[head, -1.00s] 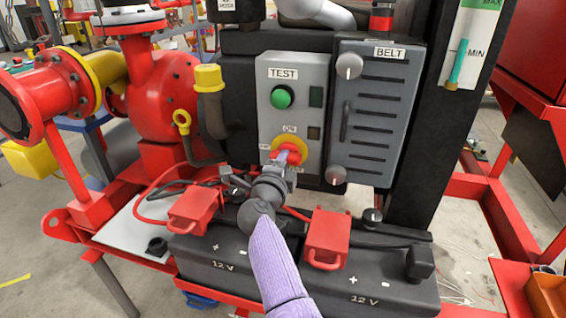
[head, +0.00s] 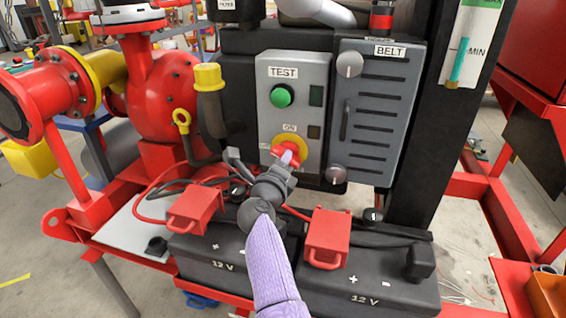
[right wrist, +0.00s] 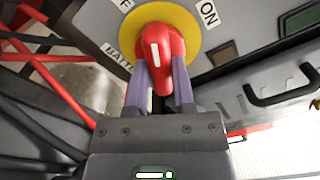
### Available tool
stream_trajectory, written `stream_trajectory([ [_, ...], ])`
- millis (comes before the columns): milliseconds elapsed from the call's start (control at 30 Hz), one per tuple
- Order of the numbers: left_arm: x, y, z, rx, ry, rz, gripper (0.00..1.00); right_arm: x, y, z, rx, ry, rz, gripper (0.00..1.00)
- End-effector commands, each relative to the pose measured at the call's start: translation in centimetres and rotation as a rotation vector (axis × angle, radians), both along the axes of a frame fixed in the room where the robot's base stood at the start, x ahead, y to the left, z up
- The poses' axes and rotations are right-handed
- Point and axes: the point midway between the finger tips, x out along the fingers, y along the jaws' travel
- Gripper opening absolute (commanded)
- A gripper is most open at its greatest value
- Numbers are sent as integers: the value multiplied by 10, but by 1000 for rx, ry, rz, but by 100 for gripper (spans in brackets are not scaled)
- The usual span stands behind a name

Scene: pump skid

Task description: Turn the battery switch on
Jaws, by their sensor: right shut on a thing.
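The battery switch is a red handle (head: 289,148) on a yellow round plate (head: 281,140), low on the grey TEST panel. An ON label (head: 289,128) sits above it in the head view. My right gripper (head: 287,160) is shut on the red handle. In the right wrist view the red handle (right wrist: 163,55), with a white mark, sits between the purple fingers, in front of the yellow plate (right wrist: 188,25). The ON label (right wrist: 209,13) is at upper right there, and the partly cut OFF label is at upper left. My left gripper is not in view.
A green button (head: 282,96) is above the switch. The grey BELT cover (head: 372,115) stands close on the right. Two black 12 V batteries (head: 215,262) with red terminal covers (head: 327,238) and cables lie below my right arm. A yellow-capped pipe (head: 208,78) is left of the panel.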

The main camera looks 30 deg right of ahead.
Motion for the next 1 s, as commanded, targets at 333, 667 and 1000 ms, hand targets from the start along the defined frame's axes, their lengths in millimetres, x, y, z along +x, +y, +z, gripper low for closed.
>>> stream_trajectory([
  [333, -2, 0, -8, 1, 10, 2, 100, 0, 0, -3, 215, -246, 0, 0],
  [667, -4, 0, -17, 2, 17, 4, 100, 0, 0, -4, 416, -481, -1, 0],
  [1000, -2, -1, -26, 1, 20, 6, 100, 0, 0, -4, 589, -683, -2, 0],
])
